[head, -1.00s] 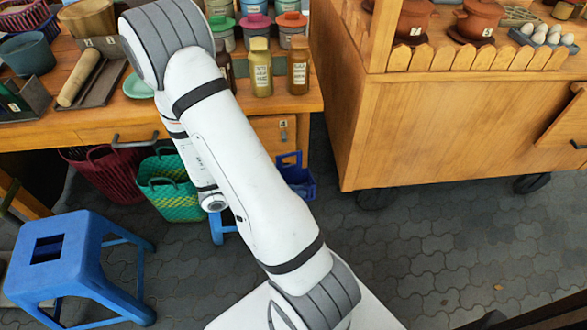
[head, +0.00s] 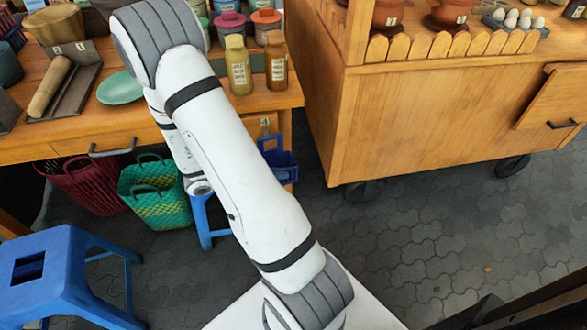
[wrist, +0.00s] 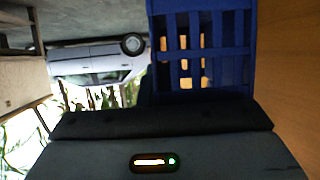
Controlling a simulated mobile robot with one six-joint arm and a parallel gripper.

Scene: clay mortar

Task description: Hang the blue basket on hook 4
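The blue basket (head: 279,162) shows in the head view just right of my forearm, in front of the wooden table's right leg. It is raised off the floor, and its handle stands up below the tabletop. In the wrist view the basket (wrist: 203,50) is very close, with its slatted wall directly against the dark front of my gripper (wrist: 160,122). My gripper appears shut on it, though the fingertips do not show clearly. In the head view my arm hides the gripper.
A wooden table (head: 80,135) holds bottles, jars and a green plate (head: 120,88). Below it are a red basket (head: 92,185) and green basket (head: 156,195). A blue stool (head: 60,265) stands at lower left. A wooden cart (head: 440,120) is at right, with open paving before it.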

